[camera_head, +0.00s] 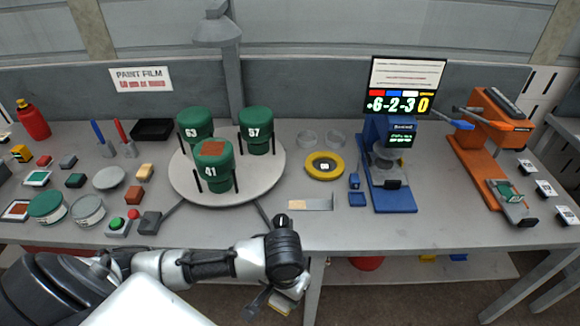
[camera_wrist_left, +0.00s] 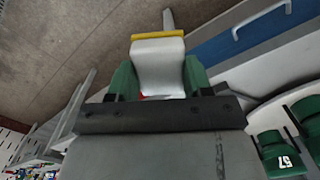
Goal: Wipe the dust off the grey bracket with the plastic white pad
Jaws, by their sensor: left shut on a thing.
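My left gripper (camera_head: 284,300) hangs low in front of the table's front edge in the head view. In the left wrist view its green fingers (camera_wrist_left: 160,78) are shut on a white pad (camera_wrist_left: 158,65) with a yellow strip along its far end. My right gripper is not in view.
A round turntable (camera_head: 270,192) bears green cups numbered 63, 57 and 41. A yellow ring (camera_head: 324,173) lies behind the bracket. A blue stand (camera_head: 392,198) and an orange press (camera_head: 480,160) are to the right. Small blocks and discs crowd the left.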

